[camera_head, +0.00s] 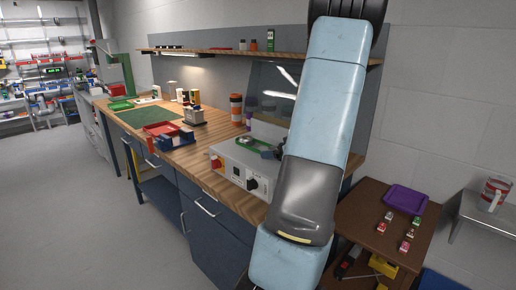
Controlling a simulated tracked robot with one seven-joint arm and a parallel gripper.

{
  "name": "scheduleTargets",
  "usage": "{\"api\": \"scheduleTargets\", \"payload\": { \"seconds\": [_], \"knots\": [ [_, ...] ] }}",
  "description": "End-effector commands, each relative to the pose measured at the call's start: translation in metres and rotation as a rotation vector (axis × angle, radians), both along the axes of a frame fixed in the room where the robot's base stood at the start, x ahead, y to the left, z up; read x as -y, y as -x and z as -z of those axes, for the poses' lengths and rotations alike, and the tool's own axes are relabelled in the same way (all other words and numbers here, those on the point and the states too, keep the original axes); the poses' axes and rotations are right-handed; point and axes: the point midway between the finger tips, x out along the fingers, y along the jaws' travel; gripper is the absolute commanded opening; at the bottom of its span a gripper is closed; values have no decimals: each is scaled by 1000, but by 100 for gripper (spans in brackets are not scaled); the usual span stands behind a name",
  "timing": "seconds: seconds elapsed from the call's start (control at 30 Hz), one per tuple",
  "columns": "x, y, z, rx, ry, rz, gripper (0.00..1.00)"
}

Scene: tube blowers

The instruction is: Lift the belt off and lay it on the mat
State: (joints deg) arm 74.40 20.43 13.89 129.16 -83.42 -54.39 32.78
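A flat dark green mat (152,130) lies on the wooden workbench, left of centre. A grey machine (236,172) with a red switch and a black knob on its front stands at the near right end of the bench. A green part (251,144) and small dark parts show on top of it. My light-blue arm hides the machine's right side. I cannot make out a belt; it may be hidden or too small to tell. My gripper is not in view.
Red and blue bins (172,138) stand on the bench between mat and machine, with an orange-and-dark canister (236,107) behind. A shelf (220,52) runs above. A brown side table (385,225) with a purple tray (406,199) stands at right. The floor at left is clear.

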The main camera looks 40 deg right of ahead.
Motion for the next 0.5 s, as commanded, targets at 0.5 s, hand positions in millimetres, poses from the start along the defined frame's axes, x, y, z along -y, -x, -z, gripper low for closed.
{"api": "scheduleTargets", "payload": {
  "seconds": [0.5],
  "knots": [
    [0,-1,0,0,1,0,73]
  ]
}}
